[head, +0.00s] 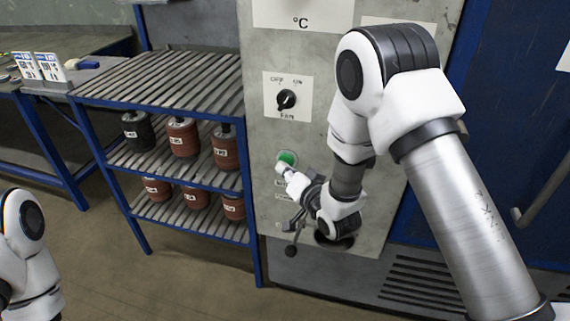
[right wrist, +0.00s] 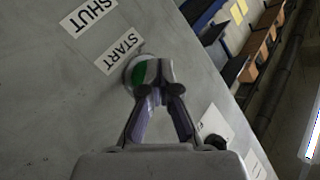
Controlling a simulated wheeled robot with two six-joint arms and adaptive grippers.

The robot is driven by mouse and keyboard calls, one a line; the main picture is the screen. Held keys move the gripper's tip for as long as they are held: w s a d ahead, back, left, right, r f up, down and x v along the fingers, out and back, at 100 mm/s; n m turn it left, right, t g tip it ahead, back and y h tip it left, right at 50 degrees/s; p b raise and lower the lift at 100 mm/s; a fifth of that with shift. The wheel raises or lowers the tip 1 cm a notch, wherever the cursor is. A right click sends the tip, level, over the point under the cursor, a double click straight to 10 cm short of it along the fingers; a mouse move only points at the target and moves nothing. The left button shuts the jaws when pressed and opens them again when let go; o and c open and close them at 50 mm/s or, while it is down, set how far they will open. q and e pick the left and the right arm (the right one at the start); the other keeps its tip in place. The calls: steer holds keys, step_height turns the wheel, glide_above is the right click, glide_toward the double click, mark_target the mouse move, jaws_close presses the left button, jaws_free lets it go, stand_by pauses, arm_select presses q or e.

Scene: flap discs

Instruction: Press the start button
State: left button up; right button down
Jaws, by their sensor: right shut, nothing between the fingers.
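The green start button (head: 287,158) sits on the grey control panel, below the fan knob. In the right wrist view the green button (right wrist: 138,73) shows beside the START label (right wrist: 120,51), partly hidden behind my fingertips. My right gripper (head: 282,169) is shut and empty, with its fingertips at the lower edge of the button. In the right wrist view the closed fingertips (right wrist: 158,76) overlap the button's right side. I cannot tell whether they touch it. My left gripper is not in view; only part of my left arm shows at the lower left.
The fan knob (head: 286,99) is above the button on the grey panel (head: 345,15). A blue-framed rack (head: 165,80) with slatted shelves holding several reddish-brown and dark cylinders stands left of it. Open floor lies in front.

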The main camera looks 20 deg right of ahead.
steer(key=shift+w+d+r, duration=0.2)
steer(key=shift+w, duration=0.1)
steer(key=shift+r, duration=0.1)
stand_by(0.4)
steer(key=s+a, duration=0.3)
steer(key=s, duration=0.2)
steer(key=shift+a+f, duration=0.25)
stand_by(0.6)
